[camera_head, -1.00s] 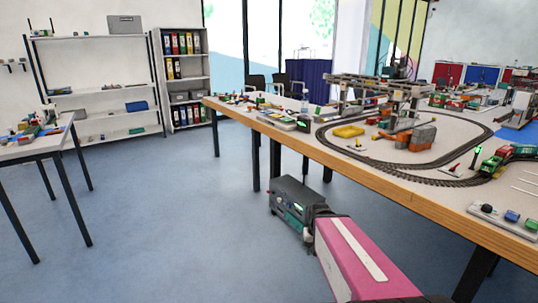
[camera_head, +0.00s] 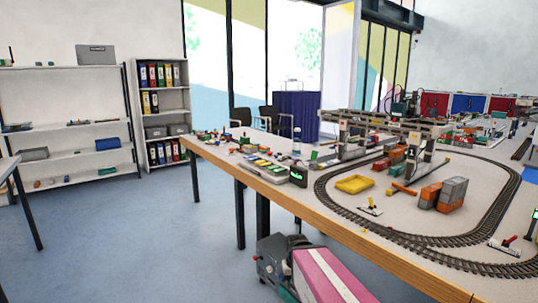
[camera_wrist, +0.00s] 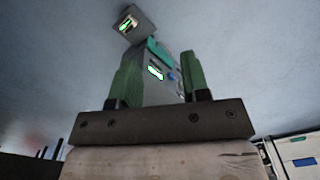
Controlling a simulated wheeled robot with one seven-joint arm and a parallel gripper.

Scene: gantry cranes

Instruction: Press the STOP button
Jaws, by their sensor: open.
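My gripper (camera_wrist: 159,66) shows in the wrist view, with two green fingers apart and open. A grey and teal unit with a lit green display shows between and beyond the fingers; I cannot tell if it is part of me. In the head view my pink arm reaches in from the bottom, below the table's front edge, and my fingertips cannot be made out. A small black box with a green display (camera_head: 298,176) stands at the table's front left edge, beside a panel with yellow and green pieces (camera_head: 264,166). I cannot make out a STOP button in either view.
The table (camera_head: 345,228) carries an oval track (camera_head: 330,205), a gantry crane (camera_head: 385,122), a yellow tray (camera_head: 355,184) and orange and grey containers (camera_head: 452,193). Shelves (camera_head: 65,122) stand at the back left. The floor (camera_head: 130,225) left of the table is clear.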

